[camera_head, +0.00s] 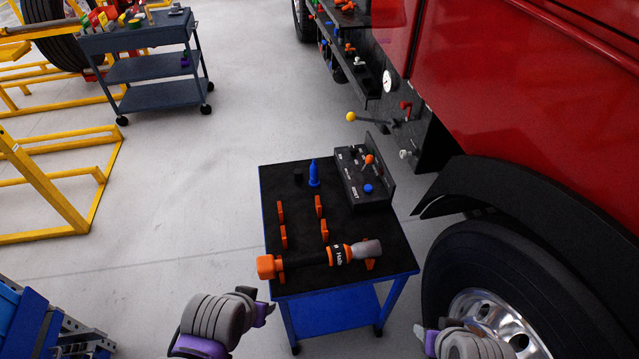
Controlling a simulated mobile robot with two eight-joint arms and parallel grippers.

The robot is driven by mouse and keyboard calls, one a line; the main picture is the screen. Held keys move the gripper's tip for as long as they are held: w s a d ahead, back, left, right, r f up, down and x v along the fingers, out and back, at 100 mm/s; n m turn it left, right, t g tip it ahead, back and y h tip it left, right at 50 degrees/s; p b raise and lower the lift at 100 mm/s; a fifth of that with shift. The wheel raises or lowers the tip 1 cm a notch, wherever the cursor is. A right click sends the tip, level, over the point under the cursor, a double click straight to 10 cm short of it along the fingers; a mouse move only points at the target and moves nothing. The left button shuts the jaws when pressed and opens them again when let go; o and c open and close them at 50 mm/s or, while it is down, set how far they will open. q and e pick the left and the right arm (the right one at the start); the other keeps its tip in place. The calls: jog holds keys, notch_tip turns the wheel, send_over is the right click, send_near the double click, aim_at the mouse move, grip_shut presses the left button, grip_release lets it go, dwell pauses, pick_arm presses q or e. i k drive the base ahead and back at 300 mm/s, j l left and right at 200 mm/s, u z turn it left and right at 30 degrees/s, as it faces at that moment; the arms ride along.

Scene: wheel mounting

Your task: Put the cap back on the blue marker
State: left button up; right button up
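The blue marker (314,175) stands upright near the back of the black-topped cart (275,184), its narrow end up. A small dark cylinder (298,176) stands just left of it, apart from it; it may be the cap, but it barely shows against the black top. My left gripper (266,313), with purple parts, is low in front of the cart's left side, well away from the marker. My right gripper (422,334) is at the bottom edge, right of the cart, also far from the marker. The fingers of both are too unclear to tell open from shut.
A dark control box (366,190) with knobs stands right of the marker. Orange holders (319,206) rise in front of it, and an orange-black tool (330,257) lies across the cart's front. The red truck (540,90) and its wheel (500,290) close off the right.

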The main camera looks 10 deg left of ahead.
aim_at(314, 182)
jog(key=k+j+z, duration=0.1)
jog(key=z, duration=0.3)
jog(key=k+j+z, duration=0.1)
jog(key=z, duration=0.25)
jog(key=k+z, duration=0.15)
jog(key=z, duration=0.25)
jog(key=k+j+z, duration=0.1)
jog(key=z, duration=0.7)
jog(key=k+z, duration=0.15)
jog(key=z, duration=0.25)
jog(key=k+z, duration=0.1)
jog(key=z, duration=0.75)
jog(key=k+j+z, duration=0.15)
jog(key=z, duration=0.3)
jog(key=k+z, duration=0.25)
jog(key=z, duration=0.2)
jog(key=k+z, duration=0.25)
jog(key=z, duration=0.2)
jog(key=k+j+u, duration=0.65)
jog(key=k, duration=0.15)
jog(key=k+j+u, duration=0.15)
jog(key=j+u, duration=0.15)
jog(key=k+j+u, duration=0.25)
jog(key=j, duration=0.2)
jog(key=j+u, duration=0.6)
jog(key=j, duration=0.25)
